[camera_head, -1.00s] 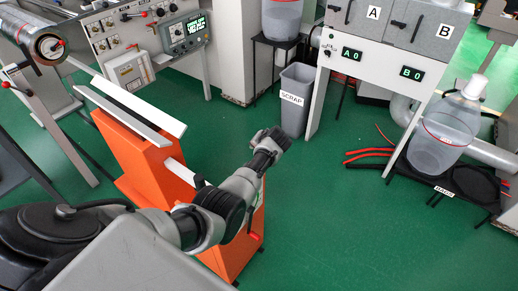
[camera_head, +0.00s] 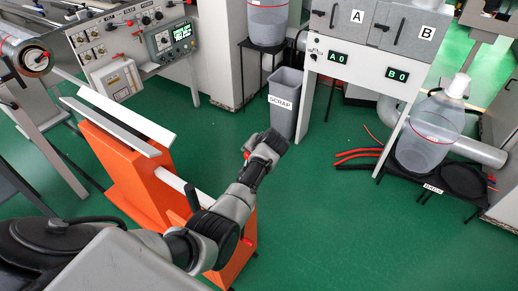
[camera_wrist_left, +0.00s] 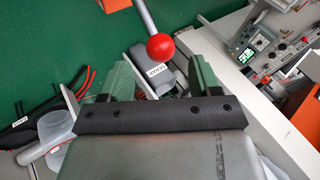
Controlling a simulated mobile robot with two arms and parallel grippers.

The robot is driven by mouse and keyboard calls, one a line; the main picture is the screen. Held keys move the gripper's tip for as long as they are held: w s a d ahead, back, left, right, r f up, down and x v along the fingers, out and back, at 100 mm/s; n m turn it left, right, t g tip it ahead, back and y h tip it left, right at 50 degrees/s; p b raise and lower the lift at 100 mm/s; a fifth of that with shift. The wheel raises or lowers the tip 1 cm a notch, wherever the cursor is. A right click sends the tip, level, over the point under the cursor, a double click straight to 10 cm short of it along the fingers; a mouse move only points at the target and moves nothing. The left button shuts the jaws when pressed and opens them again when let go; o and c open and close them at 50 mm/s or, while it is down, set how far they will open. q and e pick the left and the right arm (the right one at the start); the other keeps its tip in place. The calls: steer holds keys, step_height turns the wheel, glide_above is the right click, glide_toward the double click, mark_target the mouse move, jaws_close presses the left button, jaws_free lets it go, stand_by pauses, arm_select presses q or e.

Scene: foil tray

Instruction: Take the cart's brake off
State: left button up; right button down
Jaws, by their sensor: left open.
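The orange cart (camera_head: 130,170) with pale rails on top stands left of centre in the head view. My left arm reaches across in front of it. My left gripper (camera_head: 270,143) is above and beyond the cart's right end. In the left wrist view the gripper (camera_wrist_left: 160,85) is open, its two greenish fingers apart. A small red spot (camera_head: 246,155) shows beside the gripper in the head view. My right gripper is out of view.
A grey scrap bin (camera_head: 285,105) stands beyond the gripper. A control panel (camera_head: 165,40) is at back left. Green floor (camera_head: 340,230) is free in front right.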

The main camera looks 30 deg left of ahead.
arm_select(q)
steer(key=shift+v, duration=2.75)
steer(key=s+d+f+m+h, duration=0.2)
steer(key=s+f, duration=0.6)
steer(key=f, duration=0.6)
steer(key=s+d+f+m+h, duration=0.1)
steer(key=s+d+f+h, duration=0.15)
steer(key=s+f, duration=0.9)
steer(key=s+f+g, duration=0.1)
steer(key=s+f, duration=0.4)
steer(key=s, duration=0.6)
steer(key=s+d+f+g+h, duration=0.1)
steer(key=s+f, duration=0.5)
steer(key=s, duration=0.5)
steer(key=s+d+f+g+h, duration=0.1)
steer(key=s+f, duration=0.4)
steer(key=s, duration=0.6)
steer(key=shift+s+f+n, duration=0.15)
steer(key=shift+f+n, duration=0.05)
steer(key=shift+n, duration=0.1)
